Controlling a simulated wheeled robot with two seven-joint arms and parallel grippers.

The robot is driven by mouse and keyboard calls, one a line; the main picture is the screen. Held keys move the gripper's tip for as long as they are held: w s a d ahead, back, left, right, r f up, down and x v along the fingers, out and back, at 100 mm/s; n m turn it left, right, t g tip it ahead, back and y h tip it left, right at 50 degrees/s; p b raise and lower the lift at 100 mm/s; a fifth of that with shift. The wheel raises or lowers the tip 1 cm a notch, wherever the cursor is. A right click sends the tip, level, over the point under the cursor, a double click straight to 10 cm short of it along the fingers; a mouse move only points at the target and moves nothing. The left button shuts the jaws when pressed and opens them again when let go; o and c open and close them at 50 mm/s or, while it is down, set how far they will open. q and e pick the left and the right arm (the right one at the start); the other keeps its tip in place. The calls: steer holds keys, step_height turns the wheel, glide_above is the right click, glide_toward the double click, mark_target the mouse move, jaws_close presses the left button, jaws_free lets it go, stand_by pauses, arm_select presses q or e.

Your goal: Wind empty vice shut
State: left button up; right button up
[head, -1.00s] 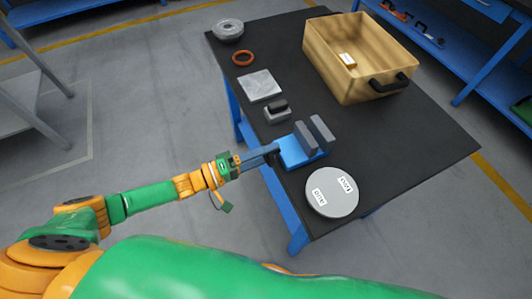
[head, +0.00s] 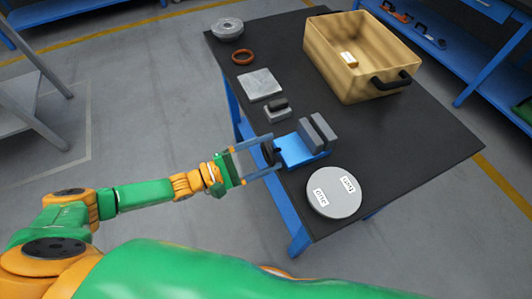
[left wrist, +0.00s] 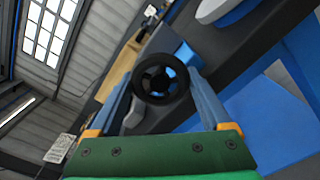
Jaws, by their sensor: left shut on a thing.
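The vice has a blue base (head: 293,152) and two grey jaws (head: 317,133) standing upright, with only a narrow gap between them and nothing visible in it. Its black handwheel (head: 268,154) is at the left end, over the table edge. My left gripper (head: 273,155) is shut on the handwheel, its two blue fingers on opposite sides of the rim. In the left wrist view the spoked handwheel (left wrist: 162,83) sits between the fingertips, with part of the blue vice behind it. My right gripper is not in view.
A round grey plate with two white labels (head: 334,193) lies close to the vice. A small grey block with a dark top (head: 277,110), a square plate (head: 260,85), an orange ring (head: 243,57), a grey flanged part (head: 227,29) and a tan bin (head: 348,84) are also on the dark table.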

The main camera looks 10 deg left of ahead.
arm_select(q)
steer(key=n+b, duration=0.1)
steer(key=n, duration=0.3)
steer(key=shift+f, duration=0.15)
steer(key=shift+n+b, duration=0.45)
steer(key=shift+n, duration=0.65)
steer(key=n+b, duration=0.2)
steer(key=b, duration=0.2)
steer(key=shift+n+b, duration=0.7)
steer(key=shift+b, duration=0.2)
